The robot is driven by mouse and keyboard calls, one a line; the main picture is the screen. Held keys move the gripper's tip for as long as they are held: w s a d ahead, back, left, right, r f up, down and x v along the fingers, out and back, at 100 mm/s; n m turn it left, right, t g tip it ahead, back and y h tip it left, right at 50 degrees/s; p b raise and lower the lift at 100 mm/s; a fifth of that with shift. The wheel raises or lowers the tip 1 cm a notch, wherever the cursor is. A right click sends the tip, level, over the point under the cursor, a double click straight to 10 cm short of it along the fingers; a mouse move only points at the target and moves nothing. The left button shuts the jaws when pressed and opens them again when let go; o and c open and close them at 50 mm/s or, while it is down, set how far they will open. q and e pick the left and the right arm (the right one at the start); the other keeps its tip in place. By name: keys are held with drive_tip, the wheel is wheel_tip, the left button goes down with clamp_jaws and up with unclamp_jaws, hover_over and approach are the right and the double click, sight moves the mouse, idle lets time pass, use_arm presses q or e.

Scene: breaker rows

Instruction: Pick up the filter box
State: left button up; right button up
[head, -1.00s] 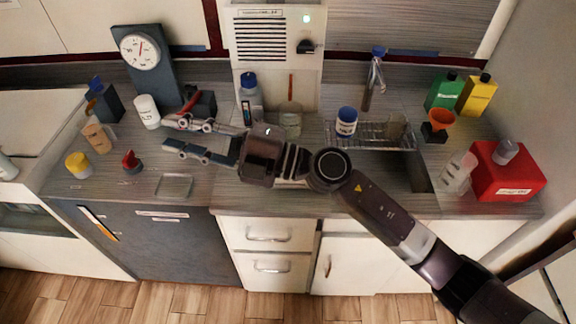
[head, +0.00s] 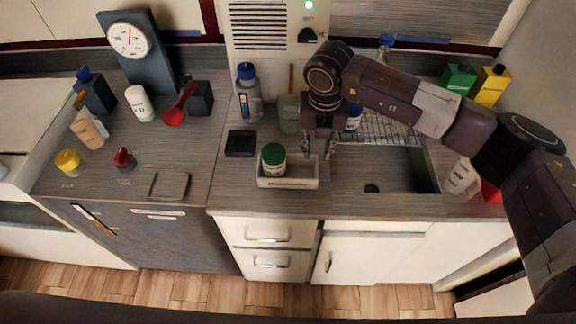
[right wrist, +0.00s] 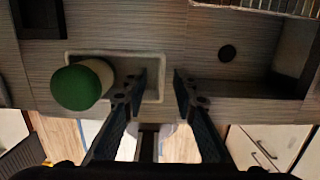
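No label that I can read names a filter box. A flat black square box (head: 240,143) lies on the counter left of the pale tray; its edge also shows in the right wrist view (right wrist: 40,20). A dark block (head: 201,98) stands behind the red scoop at the left, and another dark block (head: 97,92) stands farther left. My right gripper (head: 318,148) points down over the right end of the pale tray. In the right wrist view its fingers (right wrist: 163,85) are apart with nothing between them. My left gripper is not in view.
The pale tray (head: 262,182) holds a green-lidded jar (head: 273,157). The sink (head: 385,172) and wire rack (head: 385,128) are right of my gripper. A blue-capped bottle (head: 249,95) stands behind the black box.

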sight(317, 167)
drive_tip(key=shift+s+f, duration=0.2)
drive_tip(key=shift+f, duration=0.1)
drive_tip(key=shift+s+d+f+p, duration=0.25)
drive_tip(key=shift+s+f+p, duration=0.55)
drive_tip(key=shift+p, duration=0.35)
drive_tip(key=shift+w+f, duration=0.25)
drive_tip(key=shift+f, duration=1)
drive_tip(key=shift+w+f+p, duration=0.1)
drive_tip(key=shift+f+p, duration=0.2)
drive_tip(key=shift+f, duration=0.1)
clamp_jaws()
